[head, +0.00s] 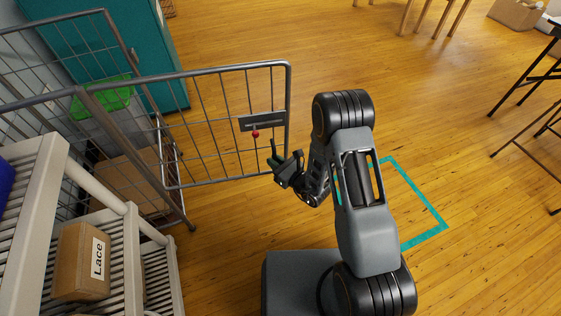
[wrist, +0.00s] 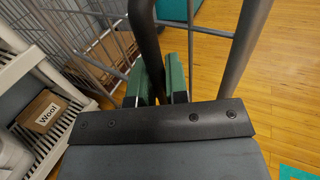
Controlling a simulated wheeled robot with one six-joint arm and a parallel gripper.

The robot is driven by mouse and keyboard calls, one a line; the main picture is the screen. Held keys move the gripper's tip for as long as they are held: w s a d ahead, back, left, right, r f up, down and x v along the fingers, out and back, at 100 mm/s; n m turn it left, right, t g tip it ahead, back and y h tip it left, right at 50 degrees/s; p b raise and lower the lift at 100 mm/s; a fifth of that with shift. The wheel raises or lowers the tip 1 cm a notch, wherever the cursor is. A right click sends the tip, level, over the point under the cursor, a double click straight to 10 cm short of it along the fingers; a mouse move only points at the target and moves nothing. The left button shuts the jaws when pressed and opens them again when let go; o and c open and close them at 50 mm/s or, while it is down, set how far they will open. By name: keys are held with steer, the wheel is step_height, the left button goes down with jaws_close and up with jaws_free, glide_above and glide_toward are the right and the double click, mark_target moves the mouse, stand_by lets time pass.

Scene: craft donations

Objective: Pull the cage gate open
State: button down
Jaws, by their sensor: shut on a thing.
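The cage gate (head: 221,72) is a grey metal frame with thin wire bars. It stands out to the right from the cage's near post (head: 137,155), at an angle to the cage. A dark plate with a red knob (head: 255,133) sits near its free edge. My gripper (head: 279,164) is at that free edge, below the plate. In the wrist view, my gripper's green finger pads (wrist: 162,82) are closed around a dark upright handle bar (wrist: 146,35). The gate's grey outer post (wrist: 246,45) runs just right of the pads. The handle's lower end is hidden behind my gripper.
The wire cage (head: 40,98) at left holds a bin with a green lid (head: 103,98). A pale slatted shelf (head: 131,225) with a Lace box (head: 80,262) stands close at front left. Teal tape (head: 425,238) marks the floor at right. Open wooden floor lies beyond the gate.

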steer(key=shift+s+a+r, duration=0.1)
steer(key=shift+s+a, duration=0.15)
steer(key=shift+s, duration=0.4)
steer(key=shift+w, duration=0.1)
steer(key=c, duration=1.1)
jaws_free()
steer(key=shift+d, duration=0.1)
steer(key=shift+c, duration=0.2)
steer(key=shift+d, duration=0.15)
steer(key=p+v, duration=0.2)
steer(key=v, duration=1.1)
steer(key=shift+s+d, duration=0.15)
steer(key=shift+s, duration=0.2)
